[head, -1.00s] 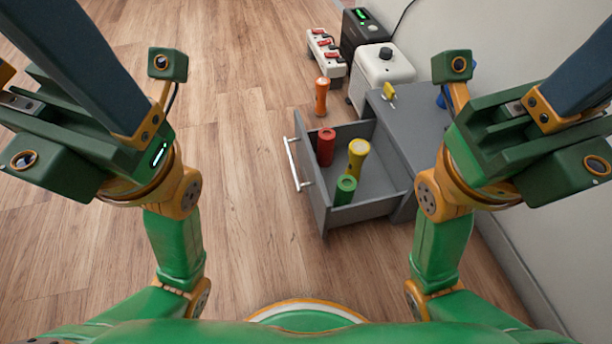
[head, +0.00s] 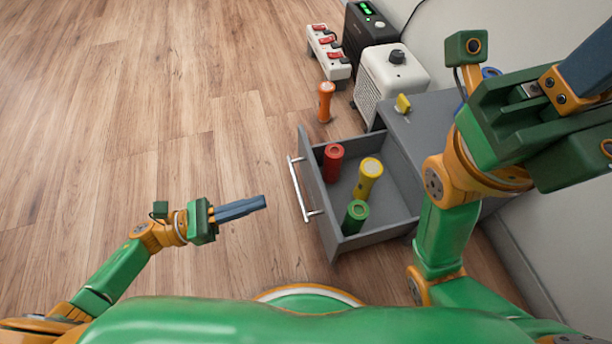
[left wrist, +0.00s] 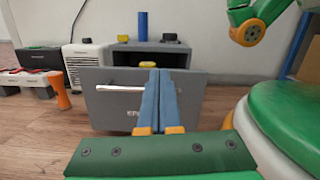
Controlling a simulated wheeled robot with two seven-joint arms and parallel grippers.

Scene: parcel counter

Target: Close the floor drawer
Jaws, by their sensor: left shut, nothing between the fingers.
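The grey floor drawer (head: 378,234) stands pulled out of its low cabinet (head: 425,125), with a red flashlight (head: 333,162), a yellow one (head: 367,180) and a green one (head: 355,217) inside. Its front carries a silver bar handle (head: 300,190). My left gripper (head: 264,202) is shut and empty, left of the drawer front and apart from the handle, pointing at it. In the left wrist view the shut fingers (left wrist: 158,78) overlap the right part of the drawer front (left wrist: 108,106), right of the handle (left wrist: 120,88). My right gripper (head: 588,78) is raised at the right, its fingertips out of frame.
An orange flashlight (head: 325,103) stands on the floor beyond the drawer. A white heater (head: 388,85), a black box (head: 364,30) and a power strip (head: 328,55) stand behind it. A yellow object (head: 403,104) sits on the cabinet. The wooden floor at left is clear.

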